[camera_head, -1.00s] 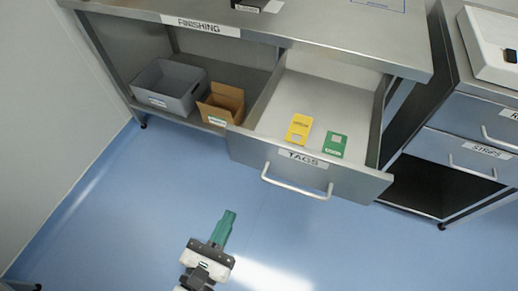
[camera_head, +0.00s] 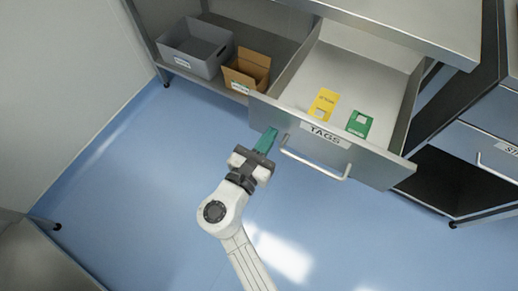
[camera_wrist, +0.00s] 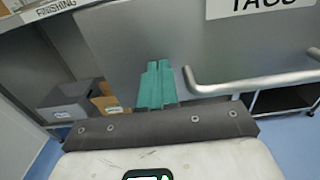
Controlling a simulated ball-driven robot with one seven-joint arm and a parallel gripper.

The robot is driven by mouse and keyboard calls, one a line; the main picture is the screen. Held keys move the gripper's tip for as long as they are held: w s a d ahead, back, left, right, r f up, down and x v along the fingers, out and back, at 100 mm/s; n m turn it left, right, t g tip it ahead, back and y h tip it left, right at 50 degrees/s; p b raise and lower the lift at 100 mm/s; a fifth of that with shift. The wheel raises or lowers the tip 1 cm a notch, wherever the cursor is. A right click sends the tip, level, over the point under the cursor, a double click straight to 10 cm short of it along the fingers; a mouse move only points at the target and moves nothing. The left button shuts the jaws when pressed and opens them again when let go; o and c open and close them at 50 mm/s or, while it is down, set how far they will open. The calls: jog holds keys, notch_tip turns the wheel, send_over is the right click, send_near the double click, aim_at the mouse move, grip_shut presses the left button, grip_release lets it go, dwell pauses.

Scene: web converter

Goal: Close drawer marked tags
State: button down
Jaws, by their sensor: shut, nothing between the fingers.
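The drawer marked TAGS (camera_head: 375,168) is pulled well out from under the bench in the head view. It holds a yellow card (camera_head: 323,104) and a green card (camera_head: 359,124). Its bar handle (camera_head: 316,168) runs along the front. My gripper (camera_head: 270,134), with green fingers, is shut and empty in front of the left part of the drawer front, left of the handle. In the wrist view my gripper's fingers (camera_wrist: 157,68) point at the grey drawer front (camera_wrist: 120,40), with the handle (camera_wrist: 250,82) to their right. I cannot tell whether they touch the front.
A grey bin (camera_head: 190,50) and a cardboard box (camera_head: 245,72) sit on the lower shelf left of the drawer. Another cabinet with drawers (camera_head: 480,140) stands at the right. The blue floor (camera_head: 150,190) in front is clear.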

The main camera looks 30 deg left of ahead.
jog(key=shift+w, duration=0.45)
jog(key=shift+w, duration=0.1)
